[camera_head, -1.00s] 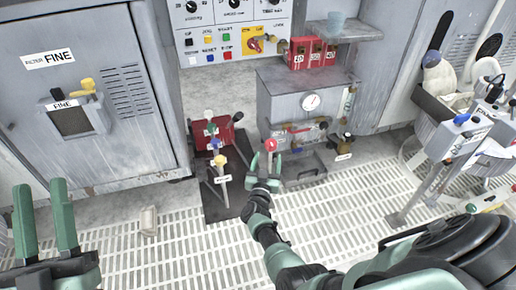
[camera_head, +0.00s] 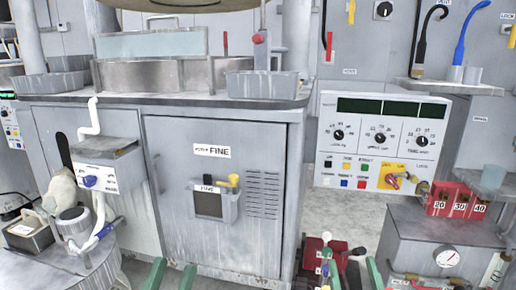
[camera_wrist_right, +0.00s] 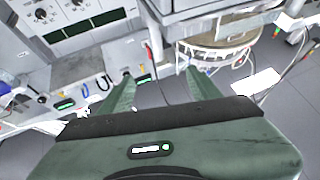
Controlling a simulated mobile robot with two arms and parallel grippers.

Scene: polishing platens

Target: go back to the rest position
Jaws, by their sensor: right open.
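My left gripper (camera_head: 171,274) shows only its two green fingertips at the bottom of the head view, left of centre. They stand apart with nothing between them. My right gripper (camera_head: 354,272) shows its green fingertips at the bottom edge, right of centre, also apart. In the right wrist view its two fingers (camera_wrist_right: 160,90) are spread wide and empty, with open space beyond them. Both hands and arms are mostly cut off below the head view. No held object shows in either gripper.
A grey cabinet labelled FINE (camera_head: 225,210) stands ahead, under a bench top with trays. A control panel (camera_head: 380,140) is on the wall to the right. Red numbered blocks (camera_head: 460,201) sit above the gauge box (camera_head: 440,245). Small levers (camera_head: 326,255) rise near my right fingertips.

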